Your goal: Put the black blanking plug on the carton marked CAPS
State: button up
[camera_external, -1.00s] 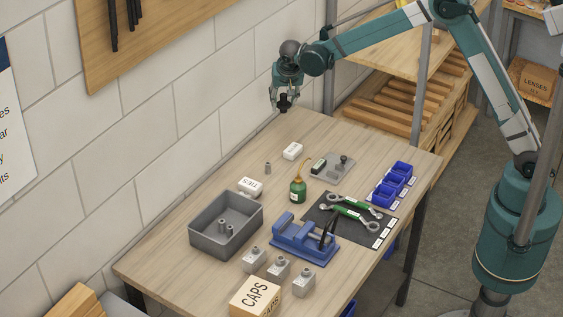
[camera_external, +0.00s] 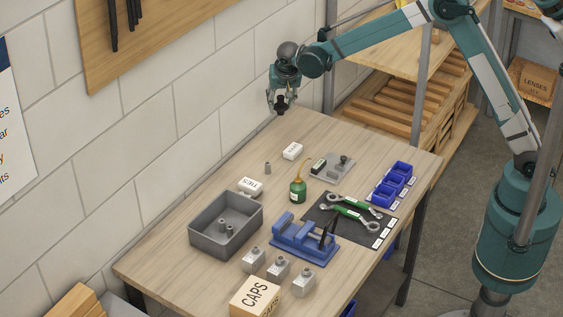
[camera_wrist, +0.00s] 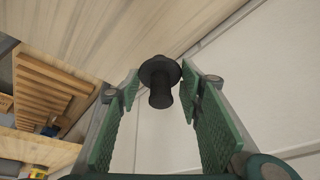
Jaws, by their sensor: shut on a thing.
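My gripper (camera_external: 281,103) is above the far end of the workbench, near the white block wall. It is shut on the black blanking plug (camera_external: 281,104). In the wrist view the plug (camera_wrist: 160,80), with its wide round flange and narrower stem, sits between the tips of the green-padded fingers (camera_wrist: 162,90). The carton marked CAPS (camera_external: 256,297) is a light tan box at the near end of the bench, far from my gripper. Its lower part is cut off by the picture edge.
Wrenches (camera_external: 350,213) lie on a dark mat. Blue bins (camera_external: 390,182) line the right edge.

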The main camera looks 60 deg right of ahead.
jog(key=s+a+r+n+y+p, duration=0.1)
jog(key=a, duration=0.9)
jog(key=s+a+r+n, duration=0.1)
jog(key=s+a+n, duration=0.1)
jog(key=a, duration=0.9)
notch_tip(320, 180, up, 6)
jog(key=n+t+y+p, duration=0.1)
jog(key=n+y+p, duration=0.2)
jog(key=n, duration=0.6)
send_over(256, 294)
jog(key=shift+a+f, duration=0.1)
jog(key=shift+f, duration=0.1)
jog(key=shift+f, duration=0.1)
jog(key=shift+f, duration=3.05)
jog(key=shift+f+p, duration=0.4)
jog(key=shift+f, duration=1.45)
